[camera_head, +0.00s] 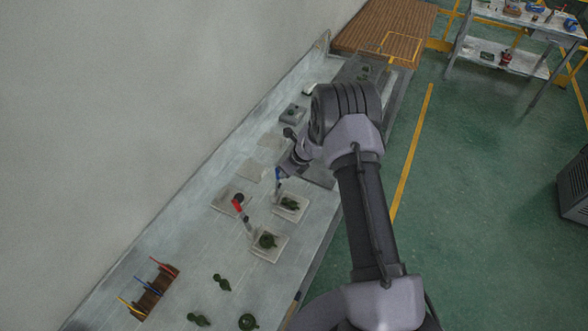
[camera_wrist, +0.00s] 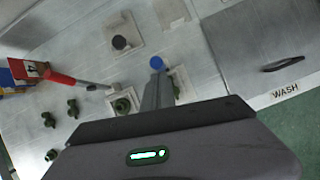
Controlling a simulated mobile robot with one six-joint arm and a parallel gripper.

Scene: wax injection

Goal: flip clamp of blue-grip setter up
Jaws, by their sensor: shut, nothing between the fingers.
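The blue-grip setter's clamp handle (camera_head: 278,174) stands raised at a steep angle beside a pale plate (camera_head: 299,212) with a dark green part on it. In the wrist view the blue grip (camera_wrist: 156,62) shows nearly end-on, just beyond my fingertips. My gripper (camera_wrist: 158,82) is shut and empty, with its fingers close to the blue grip; I cannot tell whether they touch it. In the head view my wrist hides part of the area behind the blue handle, and the fingertips are hard to make out.
The red-grip setter (camera_head: 238,205) tilts up to the left, close by; its red handle also shows in the wrist view (camera_wrist: 60,78). Loose dark green parts (camera_head: 222,283) lie on the bench front. A rack of colored tools (camera_head: 152,292) stands front left. A wall bounds the bench's left side.

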